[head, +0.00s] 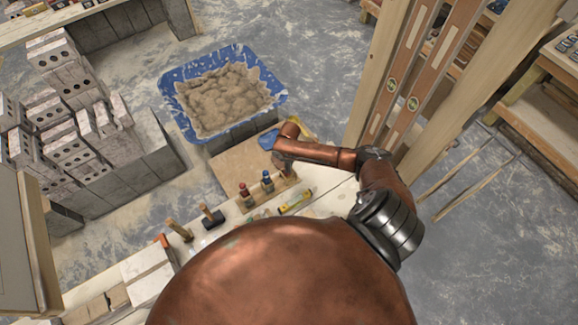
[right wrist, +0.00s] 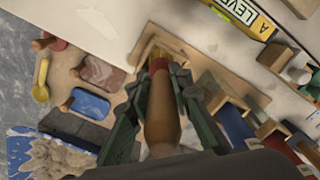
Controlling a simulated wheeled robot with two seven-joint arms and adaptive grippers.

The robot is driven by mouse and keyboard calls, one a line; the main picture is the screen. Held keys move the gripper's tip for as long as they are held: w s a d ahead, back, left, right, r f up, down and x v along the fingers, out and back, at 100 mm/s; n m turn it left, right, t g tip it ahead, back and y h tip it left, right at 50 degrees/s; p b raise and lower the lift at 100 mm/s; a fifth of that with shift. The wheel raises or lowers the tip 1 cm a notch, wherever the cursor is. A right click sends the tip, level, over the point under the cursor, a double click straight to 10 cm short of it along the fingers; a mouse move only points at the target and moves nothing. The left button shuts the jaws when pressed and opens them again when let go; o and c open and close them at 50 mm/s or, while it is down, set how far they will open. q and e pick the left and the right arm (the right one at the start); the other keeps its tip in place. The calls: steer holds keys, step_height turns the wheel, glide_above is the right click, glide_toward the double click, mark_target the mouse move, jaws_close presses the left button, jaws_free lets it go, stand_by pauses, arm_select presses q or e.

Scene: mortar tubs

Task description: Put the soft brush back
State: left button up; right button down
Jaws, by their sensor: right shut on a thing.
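In the right wrist view my right gripper (right wrist: 158,82) is shut on a wooden-handled brush (right wrist: 162,120), with green fingers on both sides of the handle. A red band shows at the brush's far end, by a small wooden frame (right wrist: 150,38). I cannot tell whether the brush touches this frame, and its bristles are not clearly visible. In the head view my right arm reaches in from the right, and my right gripper (head: 283,163) is over the bench by the tool row, mostly hidden by the arm. The brush cannot be made out there. My left gripper is not in view.
A yellow level (right wrist: 245,14) lies on the bench. Blue and red tools (right wrist: 234,126) stand close on the right in the wrist view. A blue float (right wrist: 90,104) and yellow scoop (right wrist: 41,82) lie left. A blue mortar tub (head: 181,121) stands beyond the bench.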

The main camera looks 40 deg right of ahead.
steer(key=shift+f, duration=0.3)
steer(key=c, duration=1.7)
jaws_free()
steer(key=shift+o, duration=0.2)
step_height(320, 180, up, 12)
